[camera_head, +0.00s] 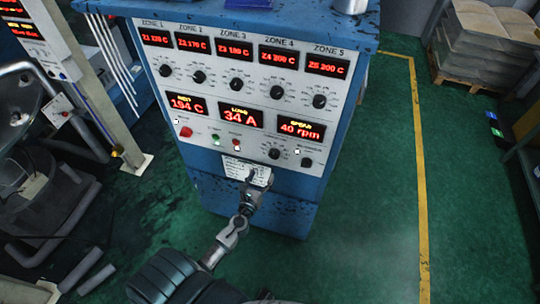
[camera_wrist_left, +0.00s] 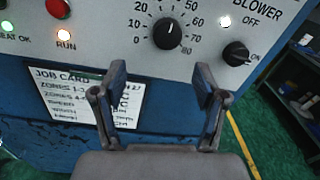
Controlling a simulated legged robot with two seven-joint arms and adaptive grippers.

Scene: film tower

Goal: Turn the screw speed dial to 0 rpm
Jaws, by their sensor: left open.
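The screw speed dial (camera_head: 274,153) is a black knob on the white panel, below the display (camera_head: 301,128) reading 40 rpm. In the left wrist view the dial (camera_wrist_left: 167,34) has a scale from 0 at lower left to 80 at lower right, and its pointer stands near the top. My left gripper (camera_head: 256,177) is in front of the job card, just below the dial. In the wrist view its two fingers (camera_wrist_left: 160,84) are apart with nothing between them, and the dial shows above the gap. My right gripper is not in view.
The blower switch (camera_wrist_left: 236,53) is close right of the dial. A red button (camera_head: 185,132) and small lamps lie to its left. Zone knobs (camera_head: 236,84) line the panel above. The job card (camera_wrist_left: 70,98) is below. Green floor (camera_head: 370,200) is clear at right.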

